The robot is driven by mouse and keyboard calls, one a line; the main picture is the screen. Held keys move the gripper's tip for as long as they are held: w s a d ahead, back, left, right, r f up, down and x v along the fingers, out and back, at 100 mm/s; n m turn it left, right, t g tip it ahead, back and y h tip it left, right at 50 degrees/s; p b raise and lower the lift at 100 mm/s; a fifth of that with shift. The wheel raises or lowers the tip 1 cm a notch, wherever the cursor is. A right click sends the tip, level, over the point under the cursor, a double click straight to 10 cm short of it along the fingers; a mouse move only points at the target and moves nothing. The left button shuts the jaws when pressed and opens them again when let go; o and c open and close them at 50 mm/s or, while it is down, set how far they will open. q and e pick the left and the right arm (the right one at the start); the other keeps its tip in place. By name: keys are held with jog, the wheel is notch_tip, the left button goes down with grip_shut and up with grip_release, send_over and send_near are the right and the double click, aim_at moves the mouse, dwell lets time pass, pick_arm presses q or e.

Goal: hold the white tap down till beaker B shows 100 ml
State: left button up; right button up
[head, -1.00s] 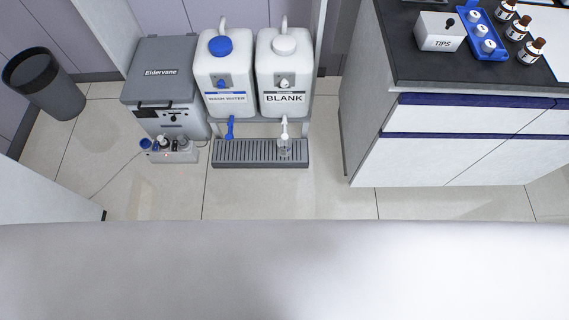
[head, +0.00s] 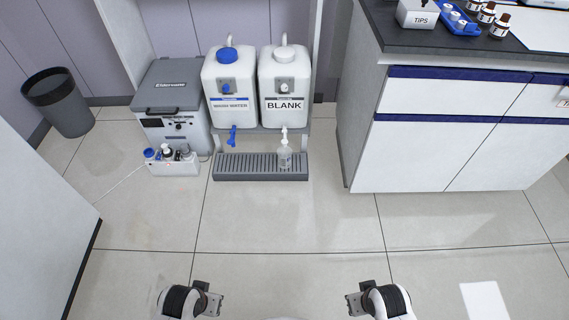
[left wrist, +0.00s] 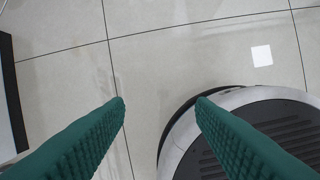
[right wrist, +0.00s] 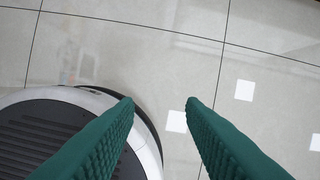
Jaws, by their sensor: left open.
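The white tap (head: 284,136) is on the front of the BLANK canister (head: 286,88), low down. A small clear vessel (head: 285,159) stands under it on the grey slatted drip tray (head: 230,178). Its marking and fill level are too small to read. My left gripper (left wrist: 160,99) is open and empty above the floor in the left wrist view. My right gripper (right wrist: 160,100) is open and empty in the right wrist view. In the head view both wrists are at the bottom edge, far from the tap.
A WASH WATER canister (head: 229,84) with a blue tap (head: 233,136) stands left of the BLANK one. A grey Eldervane box (head: 172,108) and a small bottle caddy (head: 172,163) are further left. A white cabinet (head: 440,150) stands at right. The floor (head: 290,225) between is clear.

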dwell(0.3)
